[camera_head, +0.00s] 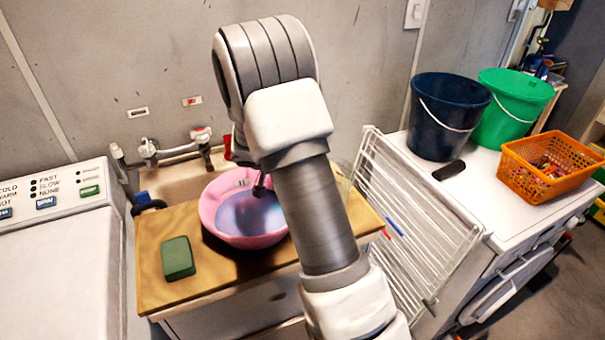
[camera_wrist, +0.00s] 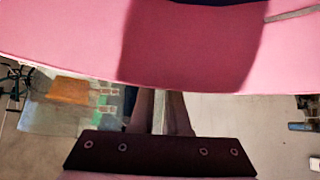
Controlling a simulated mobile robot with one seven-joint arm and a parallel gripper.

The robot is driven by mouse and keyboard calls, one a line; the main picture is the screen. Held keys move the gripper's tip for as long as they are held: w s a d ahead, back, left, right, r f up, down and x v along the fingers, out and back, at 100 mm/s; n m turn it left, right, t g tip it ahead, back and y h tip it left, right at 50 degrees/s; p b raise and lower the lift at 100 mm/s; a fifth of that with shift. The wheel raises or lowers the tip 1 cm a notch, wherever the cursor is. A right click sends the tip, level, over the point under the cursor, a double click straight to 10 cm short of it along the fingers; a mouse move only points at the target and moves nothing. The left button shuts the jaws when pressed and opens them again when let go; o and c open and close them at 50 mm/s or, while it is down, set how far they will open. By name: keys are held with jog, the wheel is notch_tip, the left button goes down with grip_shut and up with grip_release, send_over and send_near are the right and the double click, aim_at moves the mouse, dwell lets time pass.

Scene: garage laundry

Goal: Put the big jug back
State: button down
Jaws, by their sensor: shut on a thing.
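My gripper (camera_wrist: 161,112) is shut on a thin pale strip, perhaps a handle of the big jug; the contact is partly hidden. In the head view my arm covers most of the gripper, and a dark piece shows over the pink basin. A clear, faintly greenish thing (camera_head: 344,180), probably the big jug, shows just right of my arm; its outline is mostly hidden. The pink basin (camera_head: 210,212) stands on the wooden board with bluish content. Its pink wall (camera_wrist: 60,35) fills the top of the wrist view, very close.
A green sponge (camera_head: 178,258) lies on the board (camera_head: 155,292). A tap (camera_head: 150,150) is behind. A white drying rack (camera_head: 400,220) stands at the right. A dark blue bucket (camera_head: 440,120), a green bucket (camera_head: 512,105) and an orange basket (camera_head: 540,180) occupy the white machine top (camera_head: 440,205).

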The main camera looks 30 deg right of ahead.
jog(key=shift+f, duration=0.2)
jog(key=c, duration=0.8)
grip_release()
jog(key=b+v, duration=0.1)
jog(key=v, duration=1.6)
jog(key=s+a+r+n+t+y, duration=0.1)
jog(key=s+a+r+n+y, duration=0.1)
jog(key=s, duration=0.6)
jog(key=s+a+r+n+t+y, duration=0.1)
jog(key=s+a+r+n+y, duration=0.1)
jog(key=s+n, duration=0.5)
jog(key=s+a+r+n+t+y, duration=0.1)
jog(key=s+a+r+n+y, duration=0.1)
jog(key=s, duration=0.9)
jog(key=shift+a+r+n+y, duration=0.1)
jog(key=shift+r+n+y, duration=0.15)
jog(key=shift+n+y, duration=0.5)
jog(key=shift+a+r+n+y, duration=0.1)
jog(key=shift+r+n+y, duration=0.2)
jog(key=shift+n+y, duration=0.4)
